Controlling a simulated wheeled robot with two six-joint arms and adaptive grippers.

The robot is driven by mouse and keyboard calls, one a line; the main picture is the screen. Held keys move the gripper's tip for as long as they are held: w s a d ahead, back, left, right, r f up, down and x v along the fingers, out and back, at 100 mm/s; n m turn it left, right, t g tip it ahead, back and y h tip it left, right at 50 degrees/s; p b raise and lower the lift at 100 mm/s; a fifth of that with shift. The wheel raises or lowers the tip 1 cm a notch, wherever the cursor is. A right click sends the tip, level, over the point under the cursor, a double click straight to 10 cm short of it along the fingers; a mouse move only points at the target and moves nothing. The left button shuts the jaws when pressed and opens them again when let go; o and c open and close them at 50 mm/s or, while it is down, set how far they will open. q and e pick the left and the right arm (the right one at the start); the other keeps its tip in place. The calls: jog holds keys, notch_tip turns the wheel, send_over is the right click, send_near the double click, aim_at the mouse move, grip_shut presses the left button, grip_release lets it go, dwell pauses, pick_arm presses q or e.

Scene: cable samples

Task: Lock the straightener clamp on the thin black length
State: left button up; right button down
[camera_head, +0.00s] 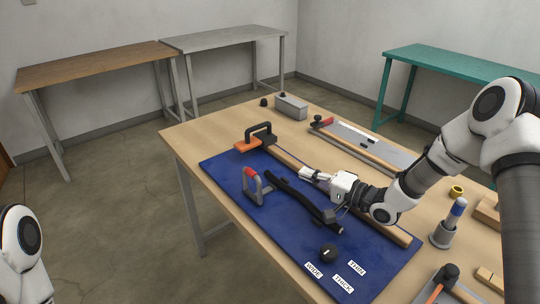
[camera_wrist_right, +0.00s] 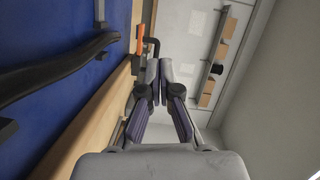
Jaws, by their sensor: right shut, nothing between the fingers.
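A wooden strip (camera_head: 386,227) lies across the blue mat, with a thin dark line along its far part that may be the thin black length. An orange block with a black arched handle (camera_head: 258,133) sits at its far end; the orange part shows in the wrist view (camera_wrist_right: 139,38). A grey clamp-like frame with a red top (camera_head: 257,187) stands on the mat. A thicker black length (camera_head: 300,199) lies beside the strip. My right gripper (camera_head: 304,174) is shut and empty over the strip; its fingers show in the wrist view (camera_wrist_right: 163,72). My left gripper is out of view.
A grey box (camera_head: 291,107) and a grey tray (camera_head: 365,142) are at the back. A blue-topped cylinder (camera_head: 447,226) stands at right. The mat's left part is clear.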

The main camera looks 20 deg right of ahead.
jog(key=shift+s+a+r, duration=0.55)
jog(key=shift+s+a, duration=0.05)
jog(key=shift+s, duration=0.05)
jog(key=w, duration=0.2)
jog(key=a, duration=0.1)
jog(key=shift+w+f, duration=0.35)
jog(key=shift+w, duration=0.05)
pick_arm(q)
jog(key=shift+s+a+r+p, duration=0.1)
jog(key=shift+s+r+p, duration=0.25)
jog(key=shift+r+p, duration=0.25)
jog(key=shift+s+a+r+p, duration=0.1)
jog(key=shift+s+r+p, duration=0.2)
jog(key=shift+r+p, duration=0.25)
pick_arm(e)
jog(key=w+a, duration=0.1)
jog(key=a, duration=0.1)
jog(key=w+a, duration=0.1)
jog(key=a, duration=0.2)
jog(key=w+a, duration=0.2)
jog(key=a, duration=0.1)
jog(key=shift+w+f, duration=0.1)
jog(key=shift+f, duration=0.3)
